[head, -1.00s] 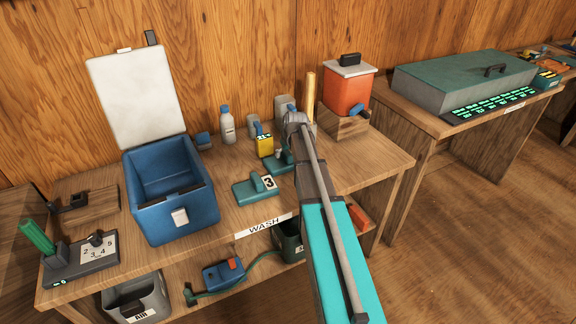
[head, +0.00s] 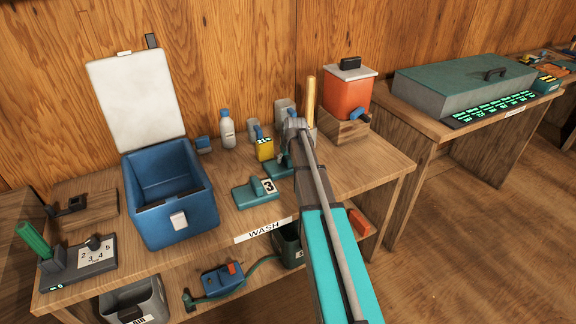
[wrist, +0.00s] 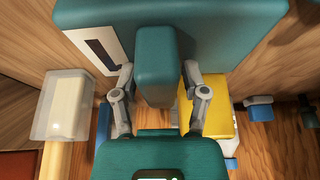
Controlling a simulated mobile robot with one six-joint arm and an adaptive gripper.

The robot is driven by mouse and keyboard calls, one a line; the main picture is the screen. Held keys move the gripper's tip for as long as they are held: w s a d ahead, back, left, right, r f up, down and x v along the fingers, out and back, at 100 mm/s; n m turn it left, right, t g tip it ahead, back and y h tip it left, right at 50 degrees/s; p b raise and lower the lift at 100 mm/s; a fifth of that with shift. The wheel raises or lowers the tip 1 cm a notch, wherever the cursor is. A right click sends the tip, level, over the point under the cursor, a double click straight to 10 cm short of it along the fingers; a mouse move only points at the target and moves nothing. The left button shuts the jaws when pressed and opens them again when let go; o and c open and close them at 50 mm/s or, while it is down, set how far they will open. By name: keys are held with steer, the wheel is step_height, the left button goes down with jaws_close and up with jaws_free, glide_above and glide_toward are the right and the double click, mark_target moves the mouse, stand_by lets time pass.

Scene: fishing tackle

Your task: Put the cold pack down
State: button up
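The cold pack is a teal block with a raised grip and a white label. It fills the top of the wrist view (wrist: 225,25) and shows partly behind my arm in the head view (head: 278,169). My gripper (wrist: 158,75) has one finger on each side of the raised grip, close against it, and looks shut on it. In the head view my gripper (head: 287,158) is low over the bench. I cannot tell whether the pack's underside touches the bench. A similar teal pack marked 3 (head: 254,193) lies on the bench in front of it.
A blue cooler (head: 178,222) stands open on the left of the bench. A yellow container (head: 264,150) and a white bottle (head: 227,131) stand close behind the packs. An orange jug (head: 346,98) stands on a wooden block at right. Bare bench lies right of my arm.

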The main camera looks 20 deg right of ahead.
mark_target(287, 170)
jaws_close()
steer(key=shift+r, duration=0.2)
step_height(287, 170, up, 2)
steer(key=p, duration=0.2)
steer(key=shift+r+p, duration=0.15)
steer(key=shift+p, duration=0.15)
steer(key=s+a+r+p, duration=0.2)
steer(key=s+r+p, duration=0.3)
steer(key=s, duration=0.1)
steer(key=s+a+r+p, duration=0.2)
steer(key=s+r+p, duration=0.3)
steer(key=s, duration=0.2)
steer(key=shift+a+r, duration=0.2)
steer(key=shift+a, duration=0.15)
steer(key=shift+s, duration=0.1)
